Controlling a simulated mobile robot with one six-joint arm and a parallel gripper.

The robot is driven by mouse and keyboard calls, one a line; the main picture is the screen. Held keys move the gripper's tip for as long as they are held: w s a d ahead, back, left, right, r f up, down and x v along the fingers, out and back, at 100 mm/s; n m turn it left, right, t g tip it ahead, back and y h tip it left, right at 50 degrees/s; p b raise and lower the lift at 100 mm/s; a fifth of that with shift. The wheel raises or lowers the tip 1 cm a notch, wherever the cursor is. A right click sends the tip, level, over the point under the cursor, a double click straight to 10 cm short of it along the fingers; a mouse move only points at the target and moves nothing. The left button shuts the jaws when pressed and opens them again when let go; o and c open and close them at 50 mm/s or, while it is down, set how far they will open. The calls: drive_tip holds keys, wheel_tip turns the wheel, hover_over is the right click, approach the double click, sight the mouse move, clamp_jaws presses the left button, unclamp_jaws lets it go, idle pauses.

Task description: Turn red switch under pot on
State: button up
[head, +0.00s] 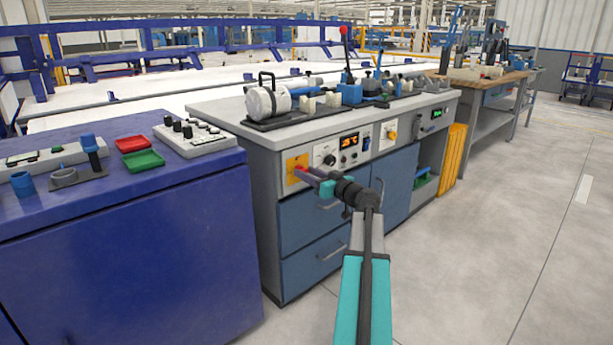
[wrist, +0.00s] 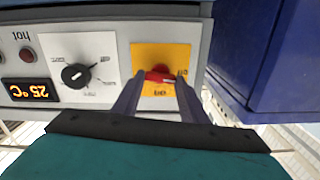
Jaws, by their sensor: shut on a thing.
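The red switch (wrist: 158,74) sits on a yellow plate (wrist: 178,53) at the end of the panel in the wrist view, which shows the panel upside down. In the head view the yellow plate (head: 293,164) is at the left end of the workbench's front panel. My gripper (head: 305,173) reaches the plate there. In the wrist view its two fingers (wrist: 159,82) are on either side of the red switch, shut on it. The fingers hide part of the switch, and its exact turn angle is hard to tell. No pot is clearly identifiable.
A black dial (wrist: 75,76) and an orange 25 °C display (wrist: 30,90) are beside the plate. A blue cabinet (head: 130,250) stands close to the left of the grey bench (head: 267,210). The floor (head: 480,250) at right is clear.

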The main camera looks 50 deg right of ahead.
drive_tip(key=shift+o, duration=0.2)
drive_tip(key=m, duration=0.2)
drive_tip(key=m+p, duration=0.1)
drive_tip(key=m, duration=0.1)
drive_tip(key=shift+w+r, duration=0.15)
drive_tip(key=shift+r, duration=0.05)
drive_tip(key=m+p, duration=0.2)
drive_tip(key=m, duration=0.2)
drive_tip(key=shift+m, duration=0.4)
drive_tip(key=m+p, duration=0.3)
drive_tip(key=m, duration=0.2)
drive_tip(key=shift+d+p, duration=0.1)
drive_tip(key=shift+p, duration=0.25)
drive_tip(key=shift+f+m+p, duration=0.2)
drive_tip(key=shift+m+p, duration=0.6)
drive_tip(key=shift+m, duration=0.6)
drive_tip(key=o, duration=1)
drive_tip(key=shift+f, duration=0.1)
drive_tip(key=shift+o, duration=0.2)
drive_tip(key=shift+s, duration=0.2)
